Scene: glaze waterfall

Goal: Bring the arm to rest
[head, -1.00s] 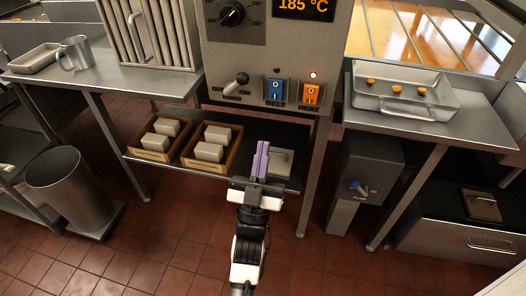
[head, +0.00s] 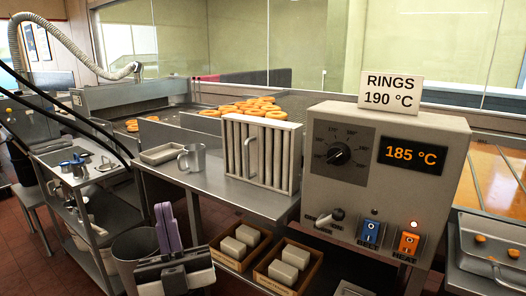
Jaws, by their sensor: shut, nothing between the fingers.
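My gripper (head: 170,230) is in the lower left of the head view, with its purple fingers pointing up and close together. It is shut and holds nothing. It is in front of the lower shelf, beside the metal bin (head: 133,256). My arm below the gripper is cut off by the bottom edge of the picture.
The control box (head: 350,215) stands at the right, its display reading 185 °C under a sign saying RINGS 190 °C. A metal jug (head: 193,158) and tray (head: 162,152) are on the counter. Wooden boxes (head: 243,263) of blocks sit below. A trolley (head: 75,205) is at the left.

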